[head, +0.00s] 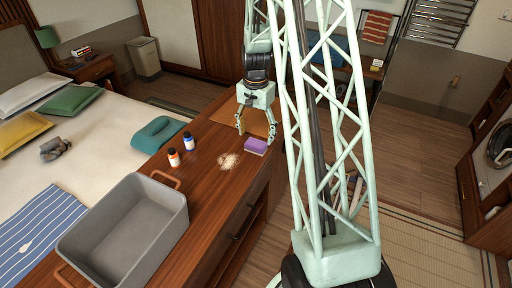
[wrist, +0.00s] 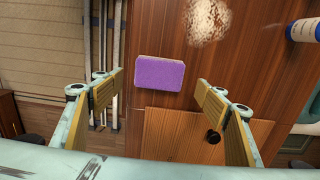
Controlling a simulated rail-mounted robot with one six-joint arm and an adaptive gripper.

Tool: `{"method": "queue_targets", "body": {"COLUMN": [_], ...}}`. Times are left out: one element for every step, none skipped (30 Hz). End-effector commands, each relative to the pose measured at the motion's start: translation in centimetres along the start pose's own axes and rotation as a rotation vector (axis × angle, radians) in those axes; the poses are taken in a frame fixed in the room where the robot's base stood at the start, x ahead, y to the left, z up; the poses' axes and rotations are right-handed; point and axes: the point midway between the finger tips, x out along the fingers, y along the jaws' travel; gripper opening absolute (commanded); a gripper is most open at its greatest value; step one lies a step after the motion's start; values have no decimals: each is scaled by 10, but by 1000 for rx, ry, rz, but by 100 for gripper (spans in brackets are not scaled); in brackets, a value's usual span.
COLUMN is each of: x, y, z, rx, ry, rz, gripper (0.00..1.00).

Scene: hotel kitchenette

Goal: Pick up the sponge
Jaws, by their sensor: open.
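The sponge (head: 255,147) is a purple block lying flat on the wooden counter (head: 215,185), near its right edge in the head view. In the wrist view the purple sponge (wrist: 160,73) lies ahead of the fingertips, between their lines and a little left of the middle of the gap. My gripper (head: 255,133) is open and empty, with its fingers pointing down near the sponge in the head view. In the wrist view my gripper (wrist: 157,83) shows its two yellow-padded fingers wide apart. Neither finger visibly touches the sponge; the exact height above the counter is unclear.
A patch of pale crumbs (head: 229,161) lies beside the sponge. Two small bottles, one orange-labelled (head: 174,158) and one blue-labelled (head: 188,141), stand to the left. A grey bin (head: 130,225) with handles stands nearer. A lighter wooden board (wrist: 190,135) lies on the counter.

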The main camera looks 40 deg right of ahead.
Motion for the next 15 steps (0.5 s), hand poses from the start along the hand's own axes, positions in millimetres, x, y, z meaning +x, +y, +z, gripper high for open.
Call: {"method": "queue_targets", "body": {"x": [3, 5, 8, 10, 13, 17, 20, 24, 29, 32, 35, 38, 41, 43, 45], "y": [0, 0, 1, 1, 1, 2, 2, 2, 2, 3, 3, 2, 2, 2, 2], "z": [0, 1, 1, 1, 2, 2, 3, 3, 4, 4, 4, 4, 4, 4, 4], "rx": [0, 0, 0, 0, 0, 0, 0, 0, 0, 0, 0, 0, 0, 0, 0], "ry": [-1, -1, -1, -1, -2, -2, -2, -2, -2, -2, -2, -2, -2, -2, -1], "rz": [1, 1, 1, 1, 1, 1, 1, 1, 1, 2, 2, 2, 2, 1, 1], "gripper": [67, 67, 67, 67, 67, 67, 67, 67, 67, 67, 67, 67, 67, 67, 67]}}
